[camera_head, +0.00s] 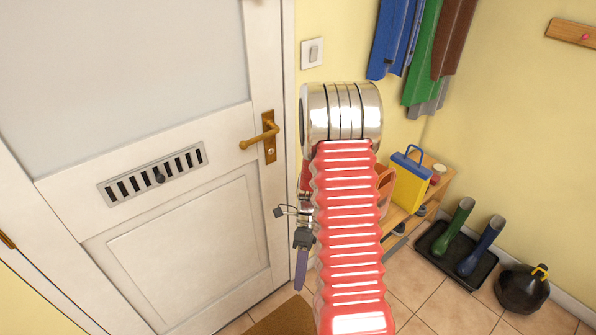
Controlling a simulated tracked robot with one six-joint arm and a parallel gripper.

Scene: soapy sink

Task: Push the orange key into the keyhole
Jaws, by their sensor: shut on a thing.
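The brass plate (269,150) is on the white door (180,235), below and beside the orange-brown lever handle (258,135). The keyhole (270,152) shows as a small spot low on the plate. My red ribbed arm rises in front of the door's right edge, ending in a metal joint. My gripper (301,240) shows only in part at the arm's left side, below the plate, small and dark. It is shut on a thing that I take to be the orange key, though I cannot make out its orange. It is apart from the keyhole.
A slatted vent (152,175) is set in the door. Right of my arm stand a low wooden bench (432,196) with a yellow-and-blue box (408,183), boots on a black tray (434,243), and a black rounded object (520,292). Coats hang above. A brown mat lies at the bottom.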

